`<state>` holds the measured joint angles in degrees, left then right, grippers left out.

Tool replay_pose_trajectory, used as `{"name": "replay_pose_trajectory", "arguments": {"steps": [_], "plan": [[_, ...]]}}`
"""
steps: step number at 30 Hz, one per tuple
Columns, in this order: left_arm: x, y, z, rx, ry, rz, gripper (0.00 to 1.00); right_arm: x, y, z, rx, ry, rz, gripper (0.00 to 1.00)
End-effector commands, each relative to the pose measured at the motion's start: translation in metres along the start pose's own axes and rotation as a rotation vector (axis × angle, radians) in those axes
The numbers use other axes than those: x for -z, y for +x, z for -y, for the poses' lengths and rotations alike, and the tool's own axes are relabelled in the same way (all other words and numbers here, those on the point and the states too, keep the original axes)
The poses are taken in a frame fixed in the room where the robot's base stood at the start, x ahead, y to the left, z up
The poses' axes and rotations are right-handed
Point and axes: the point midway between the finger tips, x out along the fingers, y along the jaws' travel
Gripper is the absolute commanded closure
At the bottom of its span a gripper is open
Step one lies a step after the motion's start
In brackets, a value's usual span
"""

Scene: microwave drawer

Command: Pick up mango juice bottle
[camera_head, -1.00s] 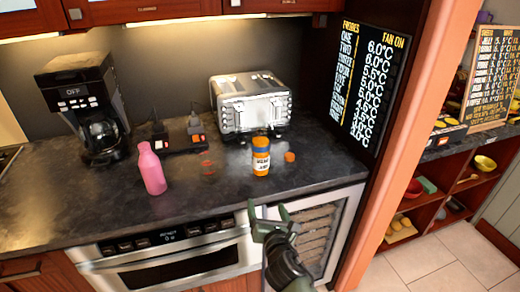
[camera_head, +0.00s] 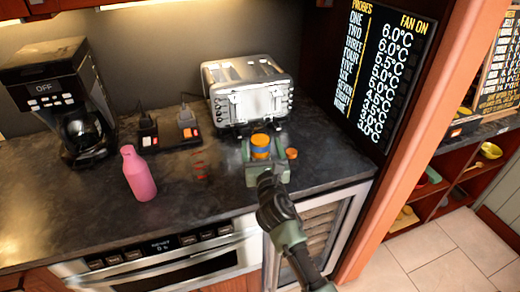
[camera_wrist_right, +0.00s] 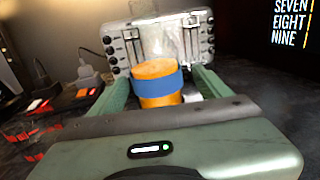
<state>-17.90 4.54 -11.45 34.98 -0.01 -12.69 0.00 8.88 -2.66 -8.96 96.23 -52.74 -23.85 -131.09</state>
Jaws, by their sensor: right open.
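The mango juice bottle (camera_head: 261,147) is orange with a blue band and stands upright on the dark counter in front of the toaster. My right gripper (camera_head: 260,150) is open, with its green fingers on either side of the bottle. In the right wrist view, the bottle (camera_wrist_right: 157,83) stands between the two fingers (camera_wrist_right: 160,92), and dark gaps show beside it. The gripper body hides the bottle's lower part. My left gripper is not in view.
A silver toaster (camera_head: 249,98) stands close behind the bottle. A small orange cap (camera_head: 292,153) lies just right of the gripper. A pink bottle (camera_head: 138,174) and a coffee maker (camera_head: 62,100) stand to the left. A wine-cooler-like door (camera_head: 320,235) is below the counter.

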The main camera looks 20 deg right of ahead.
Motion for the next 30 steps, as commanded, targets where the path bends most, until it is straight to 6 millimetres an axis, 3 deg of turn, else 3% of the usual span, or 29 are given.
{"name": "replay_pose_trajectory", "arguments": {"steps": [6, 15, 17, 24, 30], "plan": [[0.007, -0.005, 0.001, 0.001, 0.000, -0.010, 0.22, -0.004, 0.032, -0.003, 0.001, 0.002, 0.000, 0.22], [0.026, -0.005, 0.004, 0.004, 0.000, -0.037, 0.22, -0.003, 0.038, -0.003, -0.001, 0.001, 0.000, 0.22], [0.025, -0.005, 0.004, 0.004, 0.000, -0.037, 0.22, -0.003, 0.038, -0.003, -0.001, 0.001, 0.000, 0.33], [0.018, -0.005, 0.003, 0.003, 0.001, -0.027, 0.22, -0.003, 0.038, -0.003, -0.001, 0.001, 0.000, 1.00], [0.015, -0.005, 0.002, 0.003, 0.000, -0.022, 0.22, -0.004, 0.038, -0.003, -0.002, 0.001, 0.003, 1.00]]}}
